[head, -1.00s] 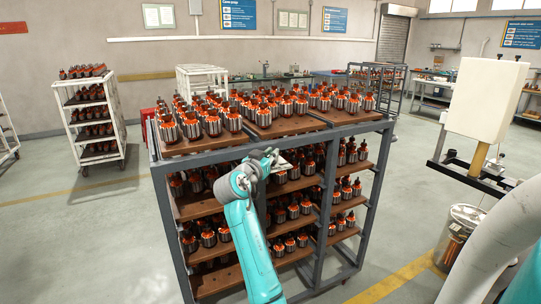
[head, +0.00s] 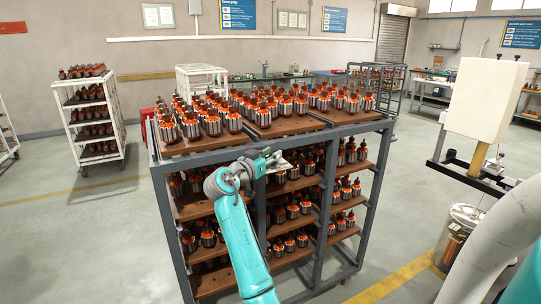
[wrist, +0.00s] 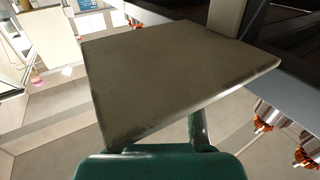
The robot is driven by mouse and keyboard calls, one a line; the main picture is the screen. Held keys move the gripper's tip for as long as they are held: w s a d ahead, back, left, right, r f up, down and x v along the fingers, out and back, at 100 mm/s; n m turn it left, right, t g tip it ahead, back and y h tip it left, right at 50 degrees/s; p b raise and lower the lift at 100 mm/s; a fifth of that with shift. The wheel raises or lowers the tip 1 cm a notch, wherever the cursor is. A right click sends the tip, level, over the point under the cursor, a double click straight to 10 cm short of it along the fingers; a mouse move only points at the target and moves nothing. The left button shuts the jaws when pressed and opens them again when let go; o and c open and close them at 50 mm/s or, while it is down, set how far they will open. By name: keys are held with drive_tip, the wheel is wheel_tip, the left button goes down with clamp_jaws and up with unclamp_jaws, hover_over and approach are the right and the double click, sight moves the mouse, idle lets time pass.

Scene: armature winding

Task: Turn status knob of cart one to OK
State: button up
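The near cart (head: 330,130) has a grey frame and brown shelves full of armatures. I cannot tell if it is cart one. My gripper (head: 274,161) is at its front, just below the top shelf's edge; its fingers are too small to read there. A small pale plate (head: 286,165) shows just beyond it. In the wrist view a flat grey-beige plate (wrist: 175,75) fills the middle, very close. A teal part and a metal rod show below it; my fingertips are not clear. No status knob or OK mark can be made out in either view.
Armatures (wrist: 270,118) on the cart show at the right of the wrist view. A white cart (head: 97,120) stands back left. The floor left of the near cart is clear.

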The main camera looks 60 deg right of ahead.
drive_tip(key=shift+a, duration=0.1)
drive_tip(key=a, duration=1.1)
drive_tip(key=shift+w+a, duration=0.25)
drive_tip(key=shift+a, duration=0.15)
